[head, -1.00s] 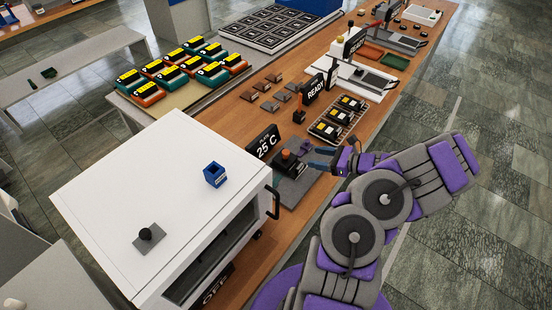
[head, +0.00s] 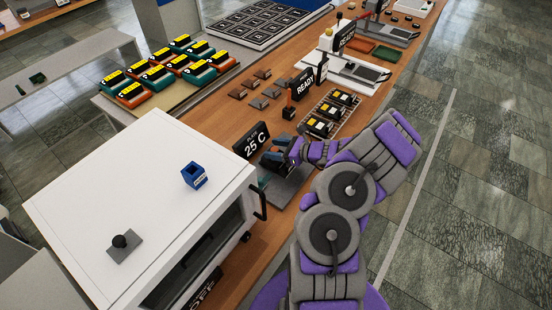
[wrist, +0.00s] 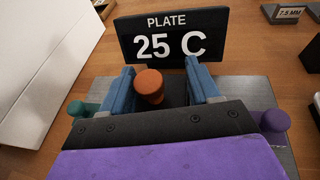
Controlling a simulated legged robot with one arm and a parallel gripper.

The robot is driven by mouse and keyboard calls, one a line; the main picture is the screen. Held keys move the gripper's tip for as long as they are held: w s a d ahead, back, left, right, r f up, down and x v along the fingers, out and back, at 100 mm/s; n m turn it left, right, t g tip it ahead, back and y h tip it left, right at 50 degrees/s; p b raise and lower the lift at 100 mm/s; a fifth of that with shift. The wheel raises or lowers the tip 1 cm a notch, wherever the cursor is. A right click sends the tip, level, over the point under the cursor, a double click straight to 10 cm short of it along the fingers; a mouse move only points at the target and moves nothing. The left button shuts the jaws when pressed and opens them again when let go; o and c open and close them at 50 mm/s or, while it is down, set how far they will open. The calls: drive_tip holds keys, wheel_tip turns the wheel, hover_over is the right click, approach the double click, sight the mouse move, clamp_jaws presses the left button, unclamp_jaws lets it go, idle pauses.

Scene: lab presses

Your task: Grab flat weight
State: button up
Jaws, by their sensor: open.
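An orange knob (wrist: 150,86) on a dark piece shows in the wrist view, in front of the sign reading PLATE 25 C (wrist: 170,38). My gripper (wrist: 160,75) is open, with one blue finger to each side of the knob and gaps between. I cannot tell whether the fingers are level with it. In the head view my gripper (head: 283,158) is low over the grey plate (head: 288,188) and hides most of the knobbed piece. A flat grey piece with a black knob (head: 123,245) lies on the white cabinet. I cannot tell which piece is the flat weight.
A green knob (wrist: 77,108) and a purple knob (wrist: 273,120) flank my gripper. The white cabinet (head: 90,200) stands close on the left, with a blue holder (head: 194,175) on top.

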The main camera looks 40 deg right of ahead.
drive_tip(key=shift+w+a+f, duration=0.2)
drive_tip(key=shift+w, duration=0.25)
drive_tip(key=shift+w+a+r, duration=0.1)
drive_tip(key=shift+a+r, duration=0.05)
drive_tip(key=shift+a, duration=0.45)
drive_tip(key=shift+w+a+r, duration=0.1)
drive_tip(key=shift+a, duration=0.5)
drive_tip(key=shift+c, duration=0.2)
drive_tip(key=shift+d, duration=0.2)
drive_tip(key=c, duration=0.3)
drive_tip(key=shift+s+d+f, duration=0.1)
drive_tip(key=shift+d+f, duration=0.05)
drive_tip(key=shift+d, duration=0.55)
drive_tip(key=c, duration=0.5)
drive_tip(key=shift+a, duration=0.25)
drive_tip(key=shift+c, duration=1.3)
drive_tip(key=shift+a, duration=0.35)
clamp_jaws()
drive_tip(key=shift+d, duration=0.35)
drive_tip(key=shift+a, duration=0.1)
